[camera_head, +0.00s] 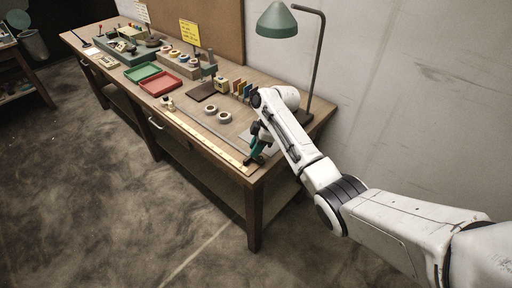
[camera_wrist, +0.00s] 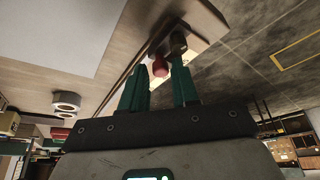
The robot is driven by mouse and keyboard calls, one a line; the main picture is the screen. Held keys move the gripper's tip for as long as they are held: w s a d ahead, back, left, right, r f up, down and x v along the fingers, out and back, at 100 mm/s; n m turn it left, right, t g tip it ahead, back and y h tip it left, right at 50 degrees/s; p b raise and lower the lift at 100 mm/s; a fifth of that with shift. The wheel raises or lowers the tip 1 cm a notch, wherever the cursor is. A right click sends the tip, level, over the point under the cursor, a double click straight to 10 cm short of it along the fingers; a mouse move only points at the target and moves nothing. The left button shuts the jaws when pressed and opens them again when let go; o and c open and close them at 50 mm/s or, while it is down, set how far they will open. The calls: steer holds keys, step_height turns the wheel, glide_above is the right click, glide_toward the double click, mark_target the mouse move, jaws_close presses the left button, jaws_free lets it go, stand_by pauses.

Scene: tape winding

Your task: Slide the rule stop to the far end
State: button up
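The rule (camera_head: 208,142) is a long pale strip along the bench's front edge. My gripper (camera_head: 254,158) is low over its near right end. In the wrist view, the two green fingers of my gripper (camera_wrist: 160,66) stand apart. In the head view my gripper hides this spot.
A small pale object (camera_head: 167,103) sits by the rule's far left end. Grey tape rolls (camera_head: 224,117) lie behind the rule. A red tray (camera_head: 160,84), a green tray (camera_head: 143,72) and a green lamp (camera_head: 277,22) stand farther back. The rule's middle stretch looks clear.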

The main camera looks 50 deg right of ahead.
steer(key=b+v, duration=0.1)
steer(key=v, duration=0.9)
steer(key=shift+r, duration=0.4)
steer(key=shift+s, duration=0.1)
steer(key=s+a+f+m+g, duration=0.1)
steer(key=s+a+f+m, duration=0.1)
steer(key=s+a+f, duration=0.55)
steer(key=s+a+f+m, duration=0.25)
steer(key=a+f, duration=0.25)
steer(key=a, duration=0.5)
steer(key=s+a+f+m+h, duration=0.1)
steer(key=s+m, duration=0.1)
steer(key=s, duration=0.9)
steer(key=s+a+f+m+g+h, duration=0.1)
steer(key=s+a+m+h, duration=0.1)
steer(key=s, duration=0.9)
steer(key=shift+a+m+h, duration=0.3)
steer(key=shift+a+m, duration=0.05)
steer(key=shift+m, duration=0.4)
